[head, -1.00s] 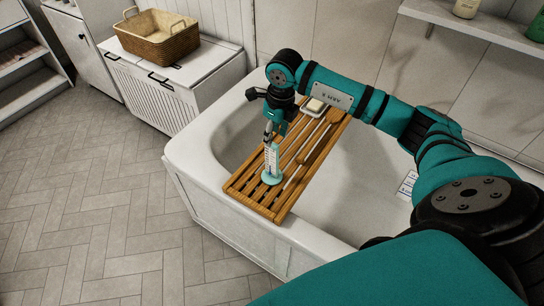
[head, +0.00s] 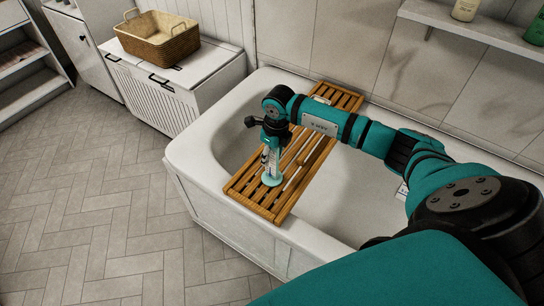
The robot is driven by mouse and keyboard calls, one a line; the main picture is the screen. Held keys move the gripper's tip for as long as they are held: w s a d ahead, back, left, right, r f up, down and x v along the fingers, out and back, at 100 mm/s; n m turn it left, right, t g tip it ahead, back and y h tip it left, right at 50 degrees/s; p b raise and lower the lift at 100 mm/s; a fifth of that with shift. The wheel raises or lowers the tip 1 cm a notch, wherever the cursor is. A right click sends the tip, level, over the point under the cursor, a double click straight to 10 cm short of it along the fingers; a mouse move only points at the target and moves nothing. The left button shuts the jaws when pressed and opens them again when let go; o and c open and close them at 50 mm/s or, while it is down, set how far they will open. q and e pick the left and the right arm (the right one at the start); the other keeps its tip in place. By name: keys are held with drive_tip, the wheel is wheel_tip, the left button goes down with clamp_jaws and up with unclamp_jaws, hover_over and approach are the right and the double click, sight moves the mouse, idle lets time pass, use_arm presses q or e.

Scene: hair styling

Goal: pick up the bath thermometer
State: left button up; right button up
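The bath thermometer (head: 272,178), a pale upright piece with a mint-green round base, stands on the near part of the wooden bath rack (head: 246,193). My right gripper (head: 267,153) points down at the thermometer's top, with a finger beside its left upper edge. The gripper and wrist hide the thermometer's upper part. I cannot tell whether the fingers touch it or how far apart they are. My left gripper is not in view.
The rack lies across the white bathtub (head: 205,143). A wicker basket (head: 157,38) sits on a white cabinet (head: 150,88). A wall shelf (head: 480,33) holds bottles. The floor at left is clear.

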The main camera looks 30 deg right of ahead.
clamp_jaws()
drive_tip(key=shift+r, duration=0.2)
idle(0.3)
